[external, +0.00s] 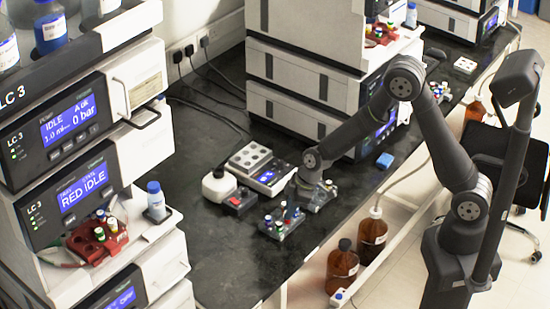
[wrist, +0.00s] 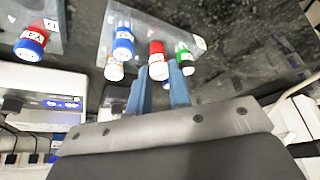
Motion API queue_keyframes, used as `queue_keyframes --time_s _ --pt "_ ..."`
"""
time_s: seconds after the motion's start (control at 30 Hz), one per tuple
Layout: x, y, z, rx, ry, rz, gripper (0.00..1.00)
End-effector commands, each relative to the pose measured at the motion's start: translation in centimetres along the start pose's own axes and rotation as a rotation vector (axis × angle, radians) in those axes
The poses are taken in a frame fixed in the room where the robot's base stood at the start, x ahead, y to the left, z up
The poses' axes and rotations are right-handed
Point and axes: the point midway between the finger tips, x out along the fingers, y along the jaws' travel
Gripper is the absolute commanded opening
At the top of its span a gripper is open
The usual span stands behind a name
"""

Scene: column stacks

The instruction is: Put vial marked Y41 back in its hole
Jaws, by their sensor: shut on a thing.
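My gripper (wrist: 161,78) has its two blue-grey fingers on either side of a red-capped vial (wrist: 157,58) in the wrist view. The fingers are shut on this vial; its label is too small to read, so I cannot tell if it is Y41. The vial is over or in a grey rack (wrist: 196,42); whether its base is in a hole is hidden. Beside it are a blue-capped vial (wrist: 123,42), a pale-labelled vial (wrist: 114,71) and a green-capped vial (wrist: 184,53). In the external view, my gripper (external: 289,214) is down at the front rack (external: 273,234).
A second rack (external: 322,205) stands close behind, right of the gripper. The black bench (external: 215,255) is clear at front left.

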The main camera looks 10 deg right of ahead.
Motion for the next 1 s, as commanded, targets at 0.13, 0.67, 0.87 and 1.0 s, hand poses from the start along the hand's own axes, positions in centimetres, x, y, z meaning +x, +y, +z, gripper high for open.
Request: queue_keyframes --time_s 0.13,0.67,0.87,1.0 --pt "0.2 0.0 0.1 0.001 -0.001 0.000 0.00" --pt "1.1 0.0 0.5 0.000 0.000 0.000 0.00" --pt "1.1 0.0 0.5 0.000 0.000 0.000 0.43" --pt "1.1 0.0 0.5 0.000 0.000 0.000 0.43"
